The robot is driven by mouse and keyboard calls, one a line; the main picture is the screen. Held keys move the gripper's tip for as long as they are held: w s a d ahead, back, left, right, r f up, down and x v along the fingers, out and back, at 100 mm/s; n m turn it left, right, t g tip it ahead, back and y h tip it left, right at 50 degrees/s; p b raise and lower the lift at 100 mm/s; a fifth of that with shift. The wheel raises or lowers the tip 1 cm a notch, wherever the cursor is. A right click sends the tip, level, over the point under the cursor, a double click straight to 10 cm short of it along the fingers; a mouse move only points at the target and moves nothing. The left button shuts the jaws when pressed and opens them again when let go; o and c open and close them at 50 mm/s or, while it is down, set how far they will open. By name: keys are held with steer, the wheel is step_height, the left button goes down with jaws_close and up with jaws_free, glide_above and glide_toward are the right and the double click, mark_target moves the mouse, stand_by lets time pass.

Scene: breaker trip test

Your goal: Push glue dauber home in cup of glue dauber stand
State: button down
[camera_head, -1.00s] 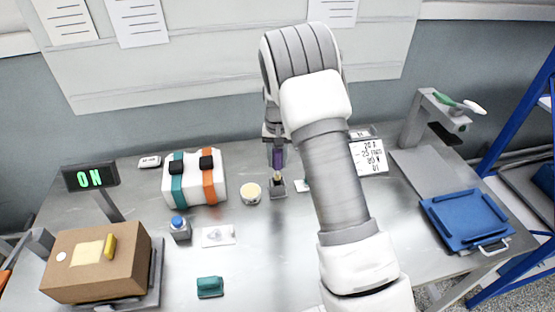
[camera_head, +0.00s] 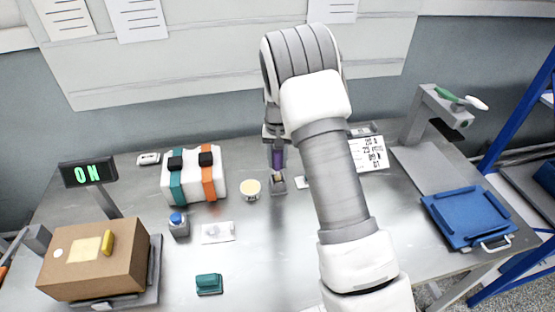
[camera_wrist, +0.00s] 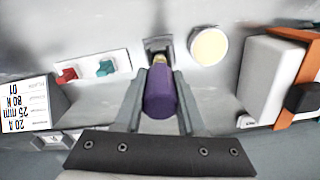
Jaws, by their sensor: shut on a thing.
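My gripper (camera_wrist: 160,118) is shut on the glue dauber (camera_wrist: 160,92), which has a purple handle and a yellowish tip end. The dauber also shows in the head view (camera_head: 278,160), held over the table. The glue dauber stand (camera_wrist: 157,46) is a small grey block with a cup. In the head view the stand (camera_head: 278,187) sits directly under the dauber. The dauber's lower end is at the mouth of the cup. I cannot tell how deep it sits. The inside of the cup is hidden.
A round cream-topped pot (camera_head: 250,188) stands just left of the stand. A white block with teal and orange straps (camera_head: 194,176) lies further left. A plate with red and teal pieces (camera_wrist: 92,70) is beside the stand. A label card (camera_head: 368,153) stands to the right.

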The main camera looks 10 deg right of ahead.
mark_target(278, 169)
steer(key=shift+f+b, duration=1.35)
steer(key=shift+f, duration=0.75)
steer(key=shift+c, duration=2.1)
jaws_free()
steer(key=shift+r, duration=0.15)
step_height(278, 169, up, 17)
steer(key=shift+r+p, duration=0.15)
steer(key=shift+p, duration=0.2)
steer(key=shift+s, duration=0.1)
